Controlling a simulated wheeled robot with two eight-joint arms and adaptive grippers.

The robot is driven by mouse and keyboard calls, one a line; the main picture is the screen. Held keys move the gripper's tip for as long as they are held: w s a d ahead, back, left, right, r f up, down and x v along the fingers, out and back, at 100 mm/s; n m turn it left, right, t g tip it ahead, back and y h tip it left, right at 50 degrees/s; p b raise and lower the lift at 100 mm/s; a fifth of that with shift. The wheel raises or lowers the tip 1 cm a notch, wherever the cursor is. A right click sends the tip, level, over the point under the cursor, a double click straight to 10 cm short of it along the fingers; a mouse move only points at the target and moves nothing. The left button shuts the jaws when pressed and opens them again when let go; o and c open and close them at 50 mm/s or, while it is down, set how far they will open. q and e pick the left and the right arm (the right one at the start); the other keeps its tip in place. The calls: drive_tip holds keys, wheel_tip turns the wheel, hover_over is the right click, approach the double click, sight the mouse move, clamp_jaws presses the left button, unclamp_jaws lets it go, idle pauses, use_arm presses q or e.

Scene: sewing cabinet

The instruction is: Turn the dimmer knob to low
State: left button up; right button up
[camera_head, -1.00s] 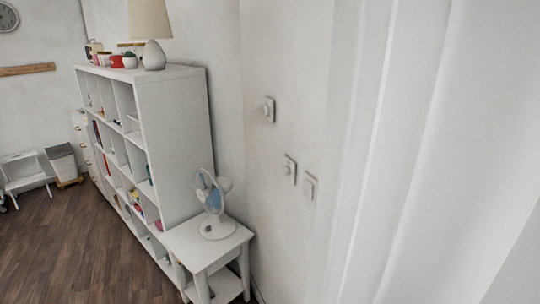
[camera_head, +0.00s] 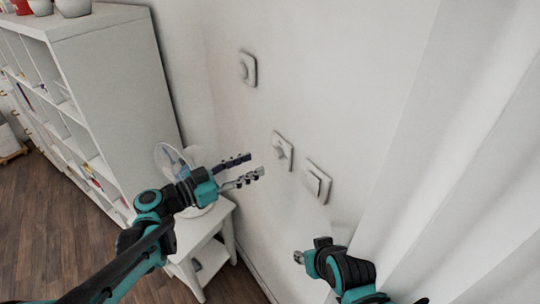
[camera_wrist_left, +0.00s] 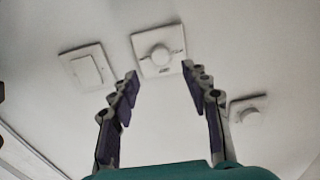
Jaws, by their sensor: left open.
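The dimmer knob (camera_head: 281,151), a round white knob on a square plate, is the middle of three white wall fittings. In the left wrist view the round knob (camera_wrist_left: 160,53) sits on a plate with small markings, just beyond and between my fingertips. My left gripper (camera_head: 251,166) is open and empty, pointing at the wall to the left of this knob, apart from it. Its two fingers also show in the left wrist view (camera_wrist_left: 160,74). My right gripper (camera_head: 305,257) is low on the right, below the fittings; its jaws are too foreshortened to read.
A rocker switch (camera_head: 318,183) is right of the knob, and another round wall control (camera_head: 247,69) is up and left. A fan (camera_head: 172,160) on a small white table (camera_head: 195,248) and a shelf unit (camera_head: 115,85) stand left. White curtains (camera_head: 430,150) hang right.

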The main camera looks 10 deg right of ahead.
sight(275, 154)
use_arm(q)
drive_tip(key=b+x, duration=0.1)
drive_tip(key=x, duration=0.6)
clamp_jaws()
